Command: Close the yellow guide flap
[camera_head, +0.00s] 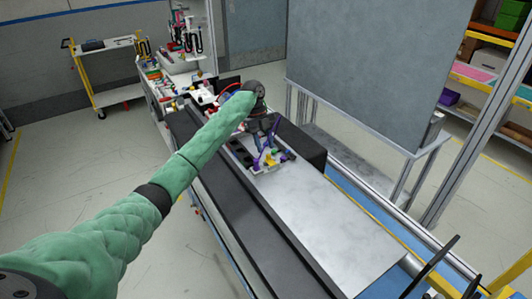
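The dashboard module (246,159) sits on the far part of the bench, with small purple, blue and yellow parts on it. A small yellow part (269,160), apparently the guide flap, is among them; its angle is too small to read. My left gripper (264,148) comes down over the module, just above the yellow part. Its two fingers look apart with a gap between them, and I see nothing held. Whether they touch the module cannot be told. Dark prongs (432,268) at the lower right may be my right gripper; their state is unclear.
A bare metal plate (322,222) lies in front of the module. A dark box (298,146) stands just right of it. A large grey panel (375,65) rises behind on the right. A cluttered tool table (172,65) and yellow cart (105,75) stand at the back left.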

